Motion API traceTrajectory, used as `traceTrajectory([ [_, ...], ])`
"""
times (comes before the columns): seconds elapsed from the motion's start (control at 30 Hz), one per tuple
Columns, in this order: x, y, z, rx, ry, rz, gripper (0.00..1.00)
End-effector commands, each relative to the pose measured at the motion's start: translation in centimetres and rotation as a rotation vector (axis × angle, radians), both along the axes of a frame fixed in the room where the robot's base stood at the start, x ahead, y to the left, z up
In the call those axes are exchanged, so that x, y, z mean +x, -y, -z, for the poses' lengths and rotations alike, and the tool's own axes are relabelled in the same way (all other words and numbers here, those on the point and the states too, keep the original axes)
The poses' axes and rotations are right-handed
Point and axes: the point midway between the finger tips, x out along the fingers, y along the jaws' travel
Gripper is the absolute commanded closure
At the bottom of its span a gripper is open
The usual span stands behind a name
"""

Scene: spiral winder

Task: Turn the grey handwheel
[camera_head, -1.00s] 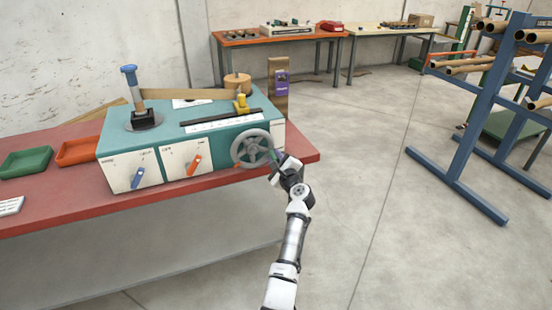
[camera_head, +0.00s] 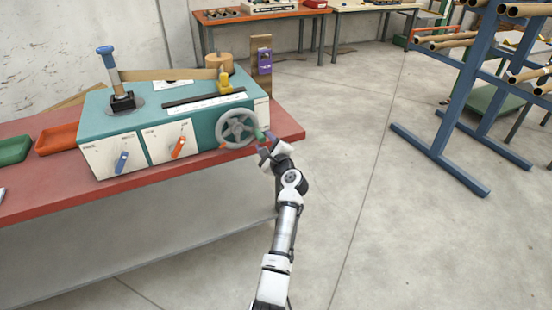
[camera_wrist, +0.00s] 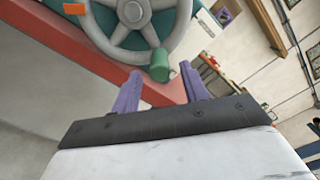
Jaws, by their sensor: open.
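The grey handwheel (camera_head: 237,128) is on the front right of the teal machine (camera_head: 205,114). In the wrist view the handwheel (camera_wrist: 134,12) fills the top, cut off by the frame edge. Its green handle (camera_wrist: 160,65) sticks out at the lower right of the rim; in the head view the handle (camera_head: 260,133) is at the wheel's right. My gripper (camera_wrist: 160,82) is open, with the two purple fingers on either side of the handle's end. I cannot tell whether they touch it. In the head view my gripper (camera_head: 266,148) is just right of the wheel.
The machine stands on a red table (camera_head: 150,180), whose right edge is close to my gripper. Blue (camera_head: 122,162) and orange (camera_head: 179,147) levers are on its front. A blue rack (camera_head: 455,110) with tubes stands at the right. The floor between is clear.

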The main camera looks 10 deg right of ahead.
Motion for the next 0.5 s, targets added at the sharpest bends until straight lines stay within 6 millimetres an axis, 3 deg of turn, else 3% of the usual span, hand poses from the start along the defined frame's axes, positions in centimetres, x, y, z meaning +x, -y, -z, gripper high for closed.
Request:
traceTrajectory([
  [0.3, -6.2, 2.1, 0.3, 0.000, 0.000, 0.004, 0.56],
  [0.5, -8.7, 2.9, 0.2, 0.000, -0.001, 0.002, 0.56],
])
